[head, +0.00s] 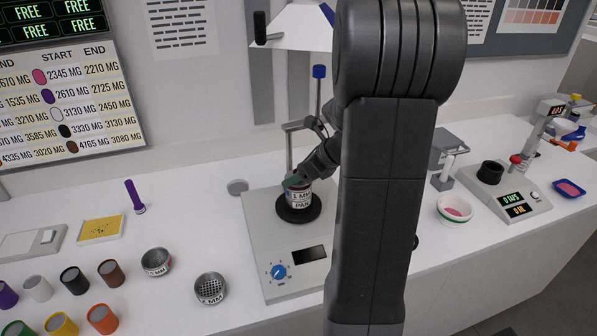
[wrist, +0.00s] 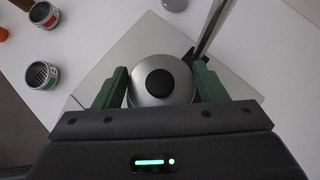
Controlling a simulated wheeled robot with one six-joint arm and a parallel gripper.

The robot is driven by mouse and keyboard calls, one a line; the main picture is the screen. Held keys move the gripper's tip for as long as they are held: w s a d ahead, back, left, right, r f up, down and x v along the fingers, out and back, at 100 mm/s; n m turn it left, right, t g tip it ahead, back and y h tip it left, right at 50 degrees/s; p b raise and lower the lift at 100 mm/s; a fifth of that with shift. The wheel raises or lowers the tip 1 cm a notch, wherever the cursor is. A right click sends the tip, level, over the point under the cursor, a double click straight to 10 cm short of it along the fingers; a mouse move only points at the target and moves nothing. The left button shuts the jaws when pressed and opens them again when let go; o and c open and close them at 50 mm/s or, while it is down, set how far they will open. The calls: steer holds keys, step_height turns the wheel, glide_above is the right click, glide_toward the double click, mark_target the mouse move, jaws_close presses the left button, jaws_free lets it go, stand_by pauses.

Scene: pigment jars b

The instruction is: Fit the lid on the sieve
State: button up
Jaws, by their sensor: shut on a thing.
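My gripper (wrist: 160,78) is shut on the lid (wrist: 158,98), a silver round lid with a black knob, with one green finger on each side. In the head view my gripper (head: 297,182) is right at the top of a short stack on the shaker. The stack is the sieve (head: 300,193) marked 1 MM over the pan (head: 302,205), upright on a black round plate. The lid is mostly hidden there by my gripper. In the wrist view the lid covers the stack. I cannot tell whether the lid is fully seated on the sieve.
The shaker (head: 285,240) has a blue dial and a post behind the stack. Two loose sieves (head: 156,262) (head: 210,289) and several pigment jars (head: 111,272) stand left. A grey disc (head: 237,187) lies behind. A bowl (head: 454,210) and scale (head: 505,190) stand right.

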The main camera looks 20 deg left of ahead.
steer(key=shift+f+b, duration=0.4)
steer(key=shift+f, duration=0.3)
steer(key=o, duration=1.1)
steer(key=b+v, duration=0.1)
steer(key=v, duration=1.2)
steer(key=shift+d+r, duration=0.25)
steer(key=shift+d, duration=0.05)
